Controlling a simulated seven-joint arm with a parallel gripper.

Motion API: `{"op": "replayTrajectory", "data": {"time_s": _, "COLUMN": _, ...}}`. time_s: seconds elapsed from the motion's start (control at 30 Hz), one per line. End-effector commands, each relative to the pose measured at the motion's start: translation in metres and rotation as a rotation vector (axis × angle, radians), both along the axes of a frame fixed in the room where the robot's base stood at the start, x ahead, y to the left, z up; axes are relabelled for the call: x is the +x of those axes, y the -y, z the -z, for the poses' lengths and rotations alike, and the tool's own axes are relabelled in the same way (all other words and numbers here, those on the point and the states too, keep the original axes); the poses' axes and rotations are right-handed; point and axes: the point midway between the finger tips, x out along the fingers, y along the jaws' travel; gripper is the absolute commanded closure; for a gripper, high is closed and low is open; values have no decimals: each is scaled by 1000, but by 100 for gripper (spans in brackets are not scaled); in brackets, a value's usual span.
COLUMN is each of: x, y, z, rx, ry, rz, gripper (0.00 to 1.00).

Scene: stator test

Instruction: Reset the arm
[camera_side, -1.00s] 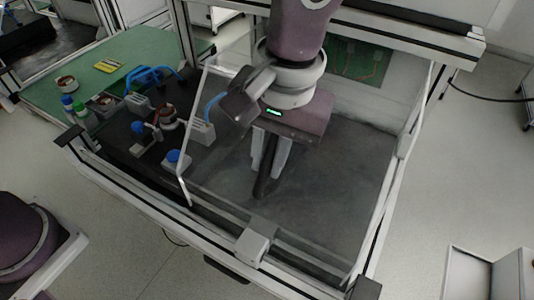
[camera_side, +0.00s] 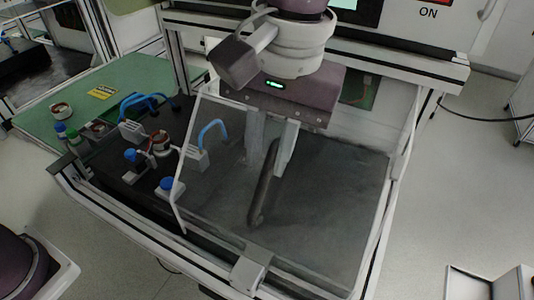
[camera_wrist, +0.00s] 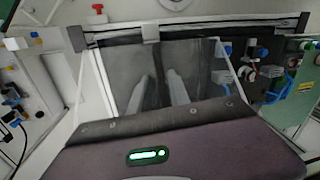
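My gripper (camera_side: 268,168) hangs over the transparent-framed dark test bay (camera_side: 330,200). Its two pale fingers are apart. A copper-coloured stator (camera_side: 160,141) sits in the fixture left of the bay.
A clear cover frame (camera_side: 178,200) slants up at the bay's left. Blue-handled clamps (camera_side: 215,130) stand beside it. A green mat (camera_side: 100,75) holds a second stator (camera_side: 60,110) and a yellow label (camera_side: 101,92). The bay's right side is clear.

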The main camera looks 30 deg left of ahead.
Motion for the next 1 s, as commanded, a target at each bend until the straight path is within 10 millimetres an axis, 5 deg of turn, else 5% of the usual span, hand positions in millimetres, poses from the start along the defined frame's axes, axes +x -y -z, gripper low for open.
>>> {"op": "replayTrajectory", "data": {"time_s": 0.27, "x": 2, "y": -11, "z": -8, "rx": -16, "ry": 11, "rz": 2, "gripper": 78}}
{"op": "replayTrajectory", "data": {"time_s": 0.37, "x": 3, "y": -58, "z": -34, "rx": -64, "ry": 55, "rz": 19, "gripper": 78}}
{"op": "replayTrajectory", "data": {"time_s": 0.4, "x": -1, "y": -87, "z": -46, "rx": -89, "ry": 87, "rz": 32, "gripper": 78}}
{"op": "replayTrajectory", "data": {"time_s": 0.53, "x": -36, "y": -174, "z": -64, "rx": -148, "ry": 219, "rz": 81, "gripper": 78}}
{"op": "replayTrajectory", "data": {"time_s": 0.7, "x": -101, "y": -243, "z": -40, "rx": -139, "ry": 394, "rz": 135, "gripper": 78}}
{"op": "replayTrajectory", "data": {"time_s": 0.83, "x": -130, "y": -262, "z": -15, "rx": -106, "ry": 475, "rz": 162, "gripper": 78}}
{"op": "replayTrajectory", "data": {"time_s": 1.0, "x": -140, "y": -267, "z": -3, "rx": -89, "ry": 502, "rz": 177, "gripper": 78}}
